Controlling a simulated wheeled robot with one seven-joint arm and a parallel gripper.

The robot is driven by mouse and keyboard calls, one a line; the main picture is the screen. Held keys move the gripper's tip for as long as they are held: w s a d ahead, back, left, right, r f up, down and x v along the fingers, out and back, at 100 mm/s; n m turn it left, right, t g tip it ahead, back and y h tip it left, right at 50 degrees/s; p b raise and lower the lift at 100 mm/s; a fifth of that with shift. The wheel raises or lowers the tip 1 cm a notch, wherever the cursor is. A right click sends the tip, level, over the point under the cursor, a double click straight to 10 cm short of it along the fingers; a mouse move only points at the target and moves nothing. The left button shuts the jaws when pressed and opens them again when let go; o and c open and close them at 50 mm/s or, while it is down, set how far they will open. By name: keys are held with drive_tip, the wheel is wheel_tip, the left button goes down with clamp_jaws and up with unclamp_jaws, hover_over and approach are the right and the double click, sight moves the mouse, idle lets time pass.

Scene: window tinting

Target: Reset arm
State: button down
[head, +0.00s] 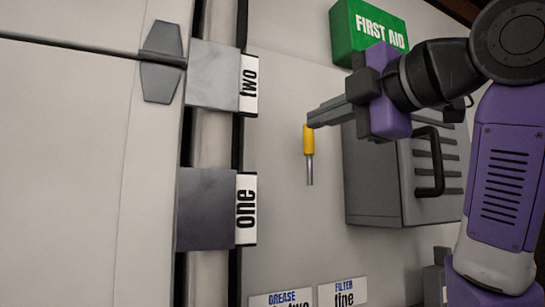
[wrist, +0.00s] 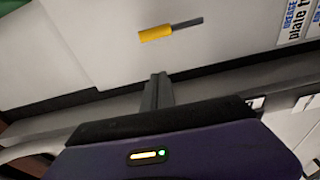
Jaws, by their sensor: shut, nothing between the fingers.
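My gripper (head: 322,114) reaches in from the right in the head view, its fingers together and empty. In the wrist view its shut fingers (wrist: 158,82) point toward the pale panel. A tool with a yellow handle and a grey metal shaft (head: 309,140) appears just by the fingertips in the head view. In the wrist view this tool (wrist: 158,33) is clearly apart from the fingers, beyond their tips. What holds the tool up cannot be seen.
Grey blocks labelled "two" (head: 214,74) and "one" (head: 207,209) sit at the left beside a hinge (head: 162,62). A green first aid box (head: 357,30) and a grey vented box with a dark handle (head: 375,190) are close behind my arm. Label plates (head: 343,293) are below.

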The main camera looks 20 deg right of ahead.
wheel_tip(320, 180, up, 7)
drive_tip(key=s+a+m+t+y, duration=0.1)
drive_tip(key=s+m+t, duration=0.1)
drive_tip(key=t, duration=0.1)
drive_tip(key=w+d+f+m+t+h, duration=0.1)
drive_tip(key=w+d+f+m+t, duration=0.2)
drive_tip(key=f+m, duration=0.4)
drive_tip(key=w+d+f+m+t+h, duration=0.2)
drive_tip(key=w+d+f+m, duration=0.15)
drive_tip(key=f, duration=0.55)
wheel_tip(320, 180, down, 24)
drive_tip(key=s+m+g+h, duration=0.1)
drive_tip(key=s+m+h, duration=0.2)
drive_tip(key=m+h, duration=0.35)
drive_tip(key=s+a+f+m+g+y+b, duration=0.1)
drive_tip(key=s+a+f, duration=0.2)
drive_tip(key=s+f, duration=0.5)
drive_tip(key=s+a+f+m+g+y, duration=0.2)
drive_tip(key=s+a+f, duration=0.15)
drive_tip(key=f, duration=0.85)
drive_tip(key=s+a+f+n+g+y, duration=0.1)
drive_tip(key=s+a+f+g, duration=0.1)
drive_tip(key=s+f, duration=0.6)
drive_tip(key=s+a+f+n+g+y, duration=0.1)
drive_tip(key=s+f+g, duration=0.4)
drive_tip(key=s, duration=1)
wheel_tip(320, 180, down, 4)
drive_tip(key=shift+a+r+n+y+b, duration=0.15)
drive_tip(key=shift+a+n+y+b, duration=0.25)
drive_tip(key=shift+a, duration=0.45)
